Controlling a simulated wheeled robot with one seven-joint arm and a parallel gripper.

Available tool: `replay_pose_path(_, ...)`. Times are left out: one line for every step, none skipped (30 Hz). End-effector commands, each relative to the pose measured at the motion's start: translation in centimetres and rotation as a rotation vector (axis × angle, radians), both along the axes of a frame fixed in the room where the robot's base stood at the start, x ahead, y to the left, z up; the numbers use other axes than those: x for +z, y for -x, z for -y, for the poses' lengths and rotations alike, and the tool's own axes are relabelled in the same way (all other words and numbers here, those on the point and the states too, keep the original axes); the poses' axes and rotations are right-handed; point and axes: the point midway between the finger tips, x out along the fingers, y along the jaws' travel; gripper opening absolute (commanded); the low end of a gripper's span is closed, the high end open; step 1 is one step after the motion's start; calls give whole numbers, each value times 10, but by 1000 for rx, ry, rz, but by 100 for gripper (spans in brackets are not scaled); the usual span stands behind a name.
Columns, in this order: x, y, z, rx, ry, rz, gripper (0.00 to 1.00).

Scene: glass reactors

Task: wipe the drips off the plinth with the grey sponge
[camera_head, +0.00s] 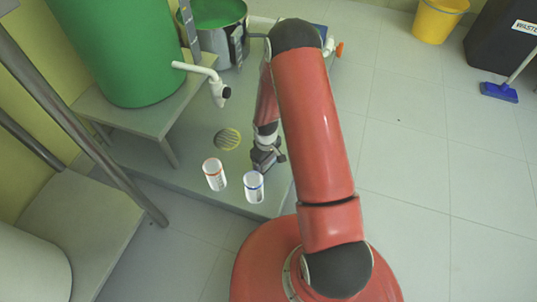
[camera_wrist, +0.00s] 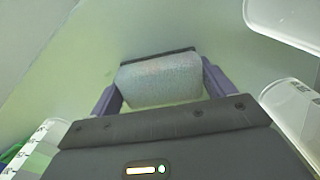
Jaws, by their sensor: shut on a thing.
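My gripper (camera_head: 267,160) is low over the front right part of the grey-green plinth (camera_head: 200,120), beside two beakers. In the wrist view my gripper (camera_wrist: 160,88) is shut on the grey sponge (camera_wrist: 158,82), a speckled block with a faint pinkish patch, held between purple fingers. The plinth's pale surface (camera_wrist: 75,85) shows around it. I cannot tell whether the sponge touches the plinth. The sponge is not distinguishable in the head view. I cannot make out any drips; my arm hides part of the plinth.
A white spout (camera_head: 219,92) hangs above the plinth. Open floor (camera_head: 410,180) lies right.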

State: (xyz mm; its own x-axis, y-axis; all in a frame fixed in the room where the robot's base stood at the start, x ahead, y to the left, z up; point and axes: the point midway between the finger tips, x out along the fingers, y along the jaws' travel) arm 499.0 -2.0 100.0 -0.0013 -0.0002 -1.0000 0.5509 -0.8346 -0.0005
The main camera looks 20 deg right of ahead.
Motion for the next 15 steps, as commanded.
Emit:
replay_pose_path(-3, 6, -4, 4, -3, -10, 55)
replay_pose_path(-3, 7, -4, 3, -3, -10, 55)
replay_pose_path(-3, 7, -5, 2, -3, -9, 55)
replay_pose_path(-2, 7, -5, 2, -3, -9, 55)
replay_pose_path(-2, 6, -5, 2, -3, -9, 55)
replay_pose_path(-2, 6, -6, 2, -2, -8, 55)
replay_pose_path(-1, 5, -7, 2, -2, -7, 55)
replay_pose_path(-1, 4, -8, 2, -2, -7, 55)
replay_pose_path(0, 3, -8, 2, -3, -7, 55)
replay_pose_path(0, 1, -7, 1, -2, -6, 55)
replay_pose_path(0, 0, -6, 1, -3, -5, 55)
replay_pose_path(0, -3, -4, 1, -2, -2, 55)
replay_pose_path(1, -6, -2, 0, -3, -2, 55)
replay_pose_path(1, -8, -1, 0, -2, -1, 55)
replay_pose_path(1, -11, 2, -2, -1, -2, 55)
